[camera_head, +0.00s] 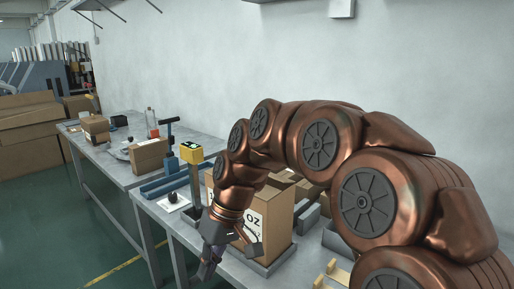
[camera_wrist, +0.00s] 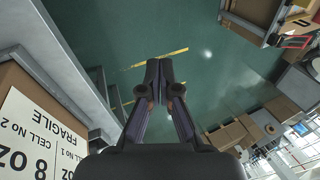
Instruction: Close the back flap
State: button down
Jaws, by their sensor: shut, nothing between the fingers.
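A cardboard box (camera_head: 277,220) with a white label stands on the bench, partly covered by my arm in the head view. Some brown flap-like cardboard shows at its top behind my arm, but I cannot tell which piece is the back flap. My gripper (camera_head: 208,266) is at the box's left front side, pointing down past the bench edge, shut and empty. In the wrist view my gripper (camera_wrist: 158,72) has its fingers together over the green floor. The box's labelled side (camera_wrist: 38,132) shows at the lower left there, beside the gripper and apart from the fingers.
The box stands in a grey metal fixture (camera_head: 270,264) on the bench. A yellow-topped device (camera_head: 191,153) stands to the left. Smaller cartons (camera_head: 149,155) sit on the farther bench. The green floor (camera_head: 100,235) at the left is clear.

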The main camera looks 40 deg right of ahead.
jog(key=w+d+r+t+y+p, duration=0.1)
jog(key=w+d+r+t+p, duration=0.1)
jog(key=w+d+r, duration=0.4)
jog(key=w+d+r+t+p, duration=0.2)
jog(key=d+r, duration=0.3)
jog(key=d, duration=0.3)
jog(key=w+d+r+m+t+p, duration=0.1)
jog(key=w+d+r+t+p, duration=0.15)
jog(key=d+r, duration=0.4)
jog(key=w+d+r+t+p, duration=0.15)
jog(key=d+r, duration=0.25)
jog(key=d, duration=0.6)
jog(key=p+x, duration=0.1)
jog(key=x, duration=0.2)
jog(key=p+x, duration=0.1)
jog(key=x, duration=0.2)
jog(key=s+p+x, duration=0.1)
jog(key=p+x, duration=0.1)
jog(key=x, duration=0.2)
jog(key=shift+w+a+f, duration=0.1)
jog(key=shift+a+f, duration=0.25)
jog(key=shift+f, duration=0.05)
jog(key=shift+s+a+f+p, duration=0.1)
jog(key=shift+a+f+p, duration=0.2)
jog(key=shift+f, duration=0.5)
jog(key=shift+s+a+f+p, duration=0.15)
jog(key=shift+a+f, duration=0.15)
jog(key=shift+f, duration=0.55)
jog(key=shift+f+b, duration=0.1)
jog(key=shift+b, duration=0.2)
